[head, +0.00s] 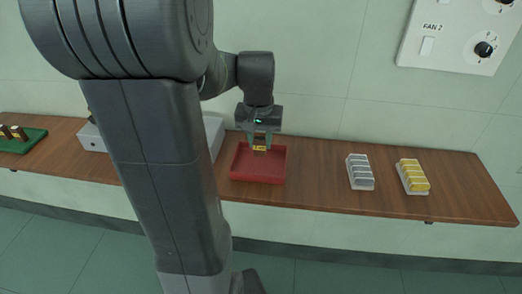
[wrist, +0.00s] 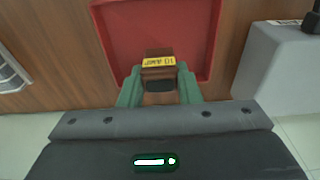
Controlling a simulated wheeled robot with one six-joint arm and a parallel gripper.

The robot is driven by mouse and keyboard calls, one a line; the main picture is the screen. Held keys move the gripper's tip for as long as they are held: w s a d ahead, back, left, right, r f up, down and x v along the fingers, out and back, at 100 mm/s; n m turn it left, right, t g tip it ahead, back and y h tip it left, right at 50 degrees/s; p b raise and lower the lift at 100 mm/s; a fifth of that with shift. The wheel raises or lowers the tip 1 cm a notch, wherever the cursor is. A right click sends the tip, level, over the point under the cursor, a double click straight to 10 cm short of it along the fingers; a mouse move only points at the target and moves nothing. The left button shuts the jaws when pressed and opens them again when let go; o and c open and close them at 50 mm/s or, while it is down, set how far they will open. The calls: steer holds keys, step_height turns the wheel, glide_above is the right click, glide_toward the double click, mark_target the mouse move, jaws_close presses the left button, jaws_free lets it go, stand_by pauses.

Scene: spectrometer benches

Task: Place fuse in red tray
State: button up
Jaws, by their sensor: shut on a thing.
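The fuse (wrist: 158,67) is a brown block with a yellow label reading "10 AMP". My gripper (wrist: 158,86) is shut on it with green fingers on both sides. The red tray (head: 244,176) is a shallow square tray on the wooden bench. In the head view my gripper (head: 260,144) points down over the back part of the tray, and the fuse's yellow label (head: 260,149) shows between the fingers. In the wrist view the tray (wrist: 112,30) lies behind and below the fuse. I cannot tell whether the fuse touches the tray floor.
A grey-white box (head: 212,130) stands left of the tray, partly hidden by my arm. A grey rack (head: 360,172) and a yellow-topped rack (head: 412,176) stand to the right. A green board (head: 25,145) with brown fuses lies far left.

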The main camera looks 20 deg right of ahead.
mark_target(260, 149)
steer(key=shift+f, duration=1.75)
steer(key=shift+f, duration=0.1)
steer(key=o, duration=1)
steer(key=shift+c, duration=0.2)
step_height(260, 149, up, 12)
steer(key=s, duration=0.1)
steer(key=shift+s+a+p, duration=0.15)
steer(key=shift+a+p, duration=0.2)
steer(key=shift+a, duration=0.1)
